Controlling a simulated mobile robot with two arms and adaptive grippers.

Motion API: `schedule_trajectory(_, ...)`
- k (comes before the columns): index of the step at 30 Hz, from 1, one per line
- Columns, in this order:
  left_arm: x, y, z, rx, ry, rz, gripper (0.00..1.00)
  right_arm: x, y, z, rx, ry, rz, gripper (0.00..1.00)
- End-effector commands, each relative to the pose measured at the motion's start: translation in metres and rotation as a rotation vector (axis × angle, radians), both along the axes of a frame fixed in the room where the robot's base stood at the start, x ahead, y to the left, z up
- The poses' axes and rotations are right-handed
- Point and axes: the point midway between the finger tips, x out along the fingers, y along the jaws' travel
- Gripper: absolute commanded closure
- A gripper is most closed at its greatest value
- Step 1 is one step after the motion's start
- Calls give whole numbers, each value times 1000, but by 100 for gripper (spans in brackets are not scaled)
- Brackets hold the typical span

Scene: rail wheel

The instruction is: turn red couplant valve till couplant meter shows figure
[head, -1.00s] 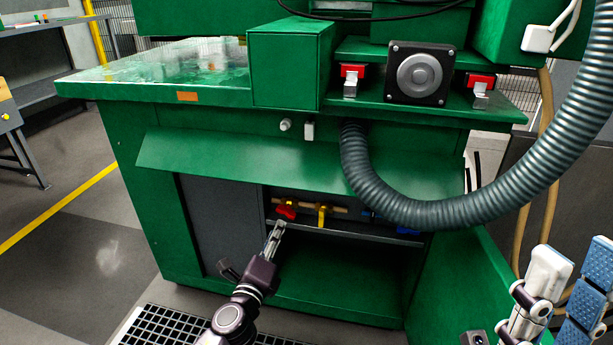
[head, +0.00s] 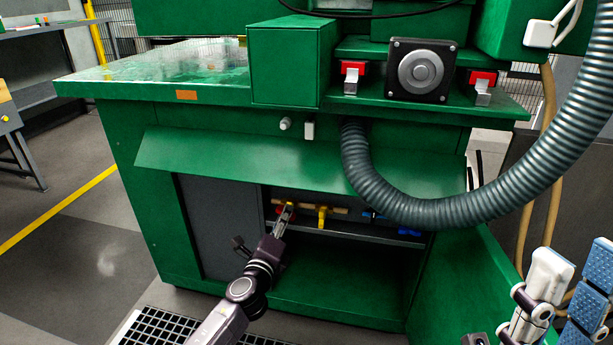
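The red valve (head: 279,211) sits on a brass pipe inside the open lower bay of the green machine. Only bits of its red handle show, because my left gripper covers most of it. My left gripper (head: 286,211) reaches up from below, with its fingertips at the red valve. Whether the fingers touch it or are closed around it cannot be told. A yellow valve (head: 322,216) is on the same pipe, just right of the red one. I cannot make out a couplant meter or any figure.
Blue handles (head: 408,232) are further right in the bay, partly shaded. A grey ribbed hose (head: 420,212) hangs in front of the bay's right side. The green flap (head: 240,160) overhangs the bay. A black grating (head: 165,327) lies on the floor.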

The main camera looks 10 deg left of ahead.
Motion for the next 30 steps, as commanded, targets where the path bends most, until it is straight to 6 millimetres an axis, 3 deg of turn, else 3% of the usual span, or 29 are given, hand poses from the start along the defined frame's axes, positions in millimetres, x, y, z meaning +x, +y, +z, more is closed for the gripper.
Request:
schedule_trajectory(6, 0, 0, 0, 0, 0, 0, 100, 0, 0, 0, 0, 0, 0, 68)
schedule_trajectory(12, 0, 0, 0, 6, 1, 0, 100, 0, 0, 1, 0, -1, 0, 68)
schedule_trajectory(17, 0, 0, 1, 123, -4, 0, 100, -1, -1, 4, 2, 3, -1, 68)
schedule_trajectory(18, 0, 0, 0, 116, -4, 0, 86, -1, -1, 2, 2, 5, -1, 68)
schedule_trajectory(23, 0, 0, 0, 114, -4, 0, 68, -1, -1, 0, 2, 12, -1, 68)
schedule_trajectory(30, 0, 0, 0, 113, -4, 0, 68, 0, -1, 0, 2, 15, -1, 68)
